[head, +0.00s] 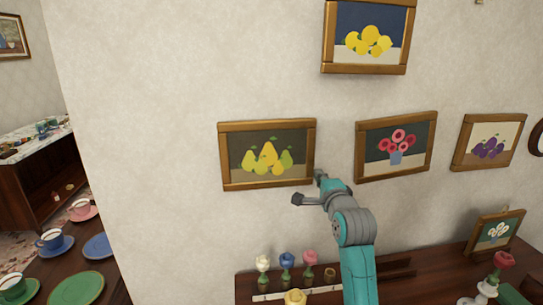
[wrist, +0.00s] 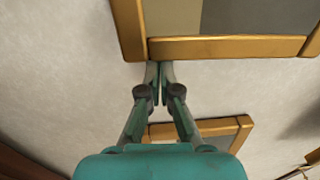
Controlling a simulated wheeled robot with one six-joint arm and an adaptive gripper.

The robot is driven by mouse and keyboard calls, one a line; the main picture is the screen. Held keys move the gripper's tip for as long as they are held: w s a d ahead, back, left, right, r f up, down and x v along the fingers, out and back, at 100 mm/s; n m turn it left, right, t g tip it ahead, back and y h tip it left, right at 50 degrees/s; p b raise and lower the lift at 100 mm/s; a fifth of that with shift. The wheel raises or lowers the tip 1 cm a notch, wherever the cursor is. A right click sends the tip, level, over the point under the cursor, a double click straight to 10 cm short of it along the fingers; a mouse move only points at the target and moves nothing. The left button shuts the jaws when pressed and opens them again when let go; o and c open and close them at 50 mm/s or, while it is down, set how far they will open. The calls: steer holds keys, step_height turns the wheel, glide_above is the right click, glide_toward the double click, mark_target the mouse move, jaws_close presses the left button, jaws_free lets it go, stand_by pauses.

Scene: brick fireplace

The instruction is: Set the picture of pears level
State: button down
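The picture of pears (head: 267,126) hangs on the wall in a gold-brown frame, in the middle of the head view. Its lower edge rises slightly to the right there; with the slanted view, I cannot tell its true tilt. My gripper (head: 308,188) is at its lower right corner. In the wrist view the pears frame (wrist: 235,46) fills the top, turned sideways and cut off. The fingertips of my gripper (wrist: 160,70) are together, with nothing seen between them, right at the frame's outer edge near that corner. I cannot tell whether they touch it.
A lemon picture (head: 365,69) hangs above right. A flower picture (head: 394,177) hangs close to the right, also in the wrist view (wrist: 222,126), with a plum picture (head: 488,117) beyond. Below is a wooden shelf (head: 430,285) with flower ornaments (head: 285,262). Bare wall lies left.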

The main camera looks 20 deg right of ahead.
steer(key=shift+d, duration=0.2)
steer(key=s, duration=0.8)
steer(key=shift+s+a, duration=0.15)
steer(key=shift+a, duration=0.2)
stand_by(0.7)
steer(key=shift+s, duration=0.1)
stand_by(0.4)
